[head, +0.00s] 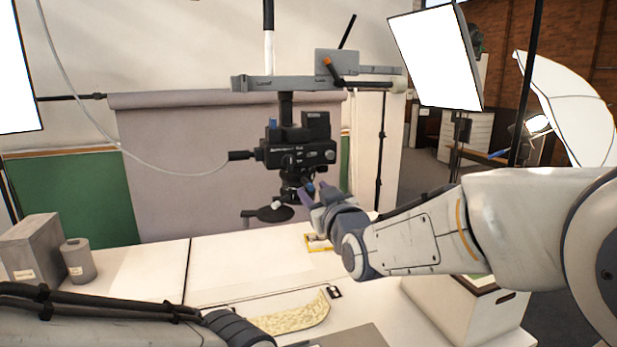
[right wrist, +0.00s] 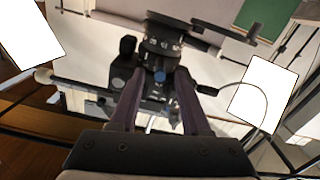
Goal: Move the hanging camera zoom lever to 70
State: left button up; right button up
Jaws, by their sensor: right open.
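The black hanging camera (head: 295,152) points down from a grey overhead bar. Its lens (head: 288,190) carries a ring with white marks, seen in the right wrist view (right wrist: 162,42); the numbers are too small to read. A short blue-tipped piece (head: 309,185), which looks like the zoom lever, sticks out from the lens. My right gripper (head: 314,190) is open, just right of the lens. In the right wrist view the blue tip (right wrist: 160,76) shows between the two purple fingers, with gaps on both sides; contact is not visible. My left gripper is out of view.
A black arm with a round disc (head: 272,213) sits below the lens. The white table (head: 140,280) holds a pale curved strip (head: 293,317), a grey box (head: 33,250) and a grey cylinder (head: 78,260). A white cable (head: 90,110) hangs left of the camera.

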aim_at(311, 189)
jog(key=shift+p+x, duration=0.75)
jog(key=shift+x, duration=1.35)
jog(key=shift+c, duration=0.4)
grip_shut()
